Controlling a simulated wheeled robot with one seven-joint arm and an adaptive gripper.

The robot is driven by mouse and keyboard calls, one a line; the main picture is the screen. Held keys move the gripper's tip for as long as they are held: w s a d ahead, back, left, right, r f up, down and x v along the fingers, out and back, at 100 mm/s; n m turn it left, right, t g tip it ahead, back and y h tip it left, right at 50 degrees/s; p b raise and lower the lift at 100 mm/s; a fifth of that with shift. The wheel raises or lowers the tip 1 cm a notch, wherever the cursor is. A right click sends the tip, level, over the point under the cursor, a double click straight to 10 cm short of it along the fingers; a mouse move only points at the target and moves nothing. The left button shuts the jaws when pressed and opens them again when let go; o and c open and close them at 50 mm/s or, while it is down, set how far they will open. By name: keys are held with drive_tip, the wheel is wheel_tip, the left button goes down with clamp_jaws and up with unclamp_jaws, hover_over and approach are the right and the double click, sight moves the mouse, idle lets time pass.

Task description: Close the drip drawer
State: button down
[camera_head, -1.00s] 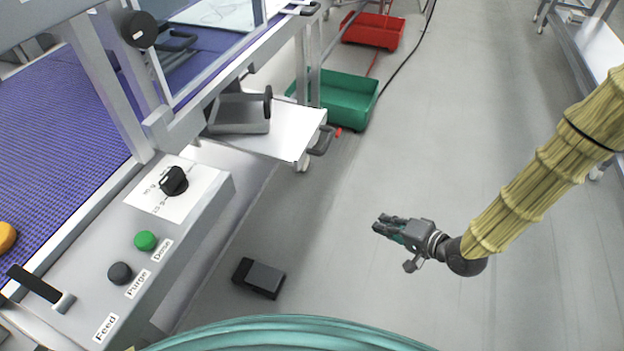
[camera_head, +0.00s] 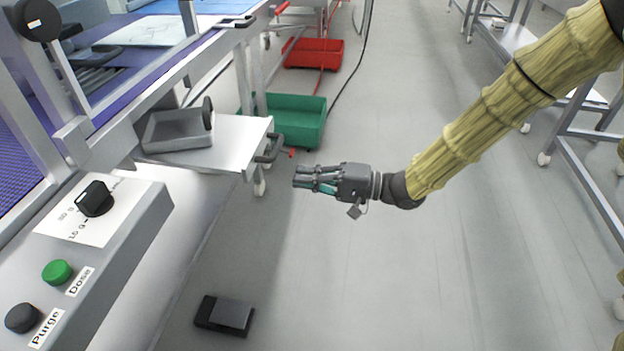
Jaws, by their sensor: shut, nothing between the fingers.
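The drip drawer (camera_head: 232,143) is a flat pale metal slab with a dark handle (camera_head: 268,149) on its right end. It sticks out to the right from under the machine frame, so it stands pulled out. A grey box-like part with a dark round knob (camera_head: 178,129) rests on or just above its left part. My gripper (camera_head: 297,177) is shut and empty. It points left over the grey floor, in the picture a little right of and below the handle, apart from it.
A green bin (camera_head: 298,121) and a red bin (camera_head: 314,54) stand on the floor behind the drawer. A control panel (camera_head: 90,250) with knob and buttons is at lower left. A black pedal (camera_head: 224,314) lies on the floor. Open floor lies right, with metal tables beyond.

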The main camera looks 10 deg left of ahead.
sight(250, 170)
drive_tip(key=a+b, duration=0.1)
drive_tip(key=a, duration=0.7)
drive_tip(key=shift+w+a+f, duration=0.1)
drive_tip(key=shift+w, duration=0.05)
drive_tip(key=shift+a, duration=0.9)
drive_tip(key=shift+a, duration=0.15)
